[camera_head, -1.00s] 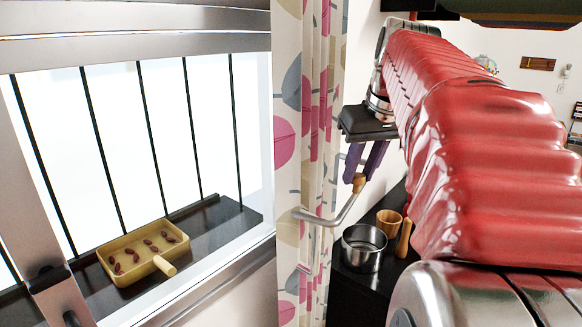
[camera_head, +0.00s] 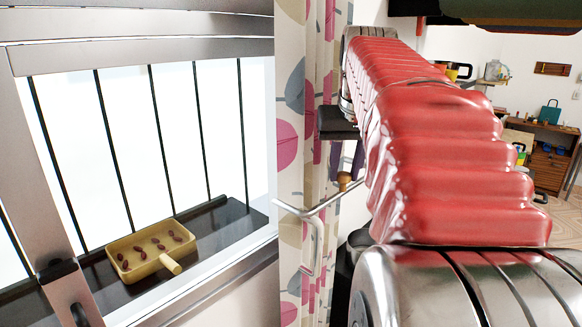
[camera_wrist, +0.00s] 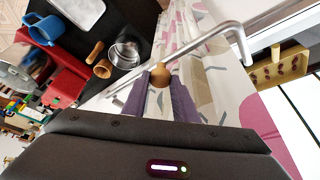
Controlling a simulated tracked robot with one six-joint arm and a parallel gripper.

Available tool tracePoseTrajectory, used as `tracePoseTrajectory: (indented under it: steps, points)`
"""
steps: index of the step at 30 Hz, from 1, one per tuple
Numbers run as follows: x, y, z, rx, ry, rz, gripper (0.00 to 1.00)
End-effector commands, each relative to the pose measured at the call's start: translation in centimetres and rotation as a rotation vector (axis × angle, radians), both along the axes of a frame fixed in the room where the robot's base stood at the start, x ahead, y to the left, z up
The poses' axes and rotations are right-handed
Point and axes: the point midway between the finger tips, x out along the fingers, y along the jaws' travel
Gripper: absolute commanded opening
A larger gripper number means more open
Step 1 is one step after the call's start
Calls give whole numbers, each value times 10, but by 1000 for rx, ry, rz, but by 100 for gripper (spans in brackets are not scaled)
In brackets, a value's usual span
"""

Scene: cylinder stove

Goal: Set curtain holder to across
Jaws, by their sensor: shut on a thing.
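The curtain holder is a bent metal rod (camera_wrist: 205,45) with a wooden knob (camera_wrist: 160,75) at one end. In the head view the rod (camera_head: 318,209) reaches from the curtain's edge to the knob (camera_head: 344,181) at the right. My gripper (camera_wrist: 160,88), with purple fingers, is shut on the knob. In the head view my gripper is partly hidden behind my arm. The patterned curtain (camera_head: 300,110) hangs gathered beside the window, and the rod crosses in front of it.
A yellow tray (camera_head: 122,274) with several brown beans stands on the dark window sill (camera_head: 250,216). In the wrist view, a metal pot (camera_wrist: 125,52), a wooden cup (camera_wrist: 103,69) and a blue mug (camera_wrist: 45,30) stand around a dark surface.

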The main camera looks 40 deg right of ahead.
Motion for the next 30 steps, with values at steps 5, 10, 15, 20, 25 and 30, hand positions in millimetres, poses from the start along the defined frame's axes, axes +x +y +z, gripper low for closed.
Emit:
tracePoseTrajectory:
  steps: [5, 10, 15, 20, 25, 30]
  points:
    - [2, 2, 0, 6, -7, 5, 31]
    - [1, 1, 0, 5, -6, 3, 43]
    - [1, 1, 0, 4, -4, 1, 44]
    - [0, 1, 2, 3, -5, 1, 44]
    - [-4, 3, 14, 2, -5, 1, 44]
    - [-12, 8, 38, 1, -6, 0, 44]
